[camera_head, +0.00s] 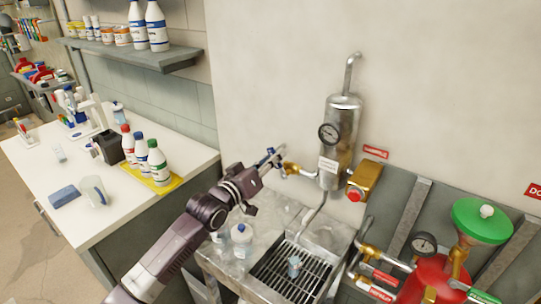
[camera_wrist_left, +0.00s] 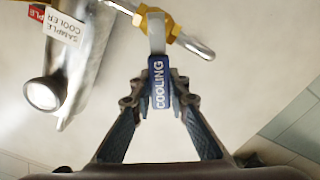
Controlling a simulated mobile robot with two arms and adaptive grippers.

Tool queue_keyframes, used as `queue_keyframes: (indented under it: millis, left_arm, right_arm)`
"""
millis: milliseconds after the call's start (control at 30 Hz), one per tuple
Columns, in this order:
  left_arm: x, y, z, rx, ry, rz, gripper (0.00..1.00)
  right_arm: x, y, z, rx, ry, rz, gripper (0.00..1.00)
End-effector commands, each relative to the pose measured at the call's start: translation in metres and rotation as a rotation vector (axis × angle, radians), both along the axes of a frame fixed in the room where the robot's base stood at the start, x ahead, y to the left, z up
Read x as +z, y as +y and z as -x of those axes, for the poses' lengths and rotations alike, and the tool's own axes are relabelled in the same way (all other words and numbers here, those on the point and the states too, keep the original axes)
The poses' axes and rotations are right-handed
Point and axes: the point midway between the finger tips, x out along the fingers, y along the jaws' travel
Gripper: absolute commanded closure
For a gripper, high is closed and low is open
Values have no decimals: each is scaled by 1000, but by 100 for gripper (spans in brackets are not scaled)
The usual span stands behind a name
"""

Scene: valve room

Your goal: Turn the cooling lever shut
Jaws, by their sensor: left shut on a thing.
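The cooling lever has a blue handle marked COOLING, seen in the left wrist view (camera_wrist_left: 158,84). It sits on a brass valve (camera_wrist_left: 157,25), which also shows in the head view (camera_head: 291,169) at the left of the steel sample cooler (camera_head: 341,140). My left gripper (camera_wrist_left: 158,98) is shut on the blue handle, with a finger on each side. In the head view my left gripper (camera_head: 266,163) reaches up to the valve from the lower left and partly hides the lever. My right gripper is not in view.
A pressure gauge (camera_head: 329,133) and a brass block with a red button (camera_head: 364,182) are on the cooler. Below are a sink grate (camera_head: 292,270) and bottles (camera_head: 241,238). A red vessel with a green funnel (camera_head: 482,220) stands right. A white counter (camera_head: 60,150) with bottles is left.

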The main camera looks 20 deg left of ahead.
Motion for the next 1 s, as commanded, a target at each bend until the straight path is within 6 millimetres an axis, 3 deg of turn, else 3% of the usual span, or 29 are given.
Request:
queue_keyframes:
  millis: [500,1000]
  left_arm:
    - [7,-25,9,-3,-140,-397,100]
    - [6,-33,12,-2,-188,-531,100]
  right_arm:
    - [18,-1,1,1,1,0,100]
    - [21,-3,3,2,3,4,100]
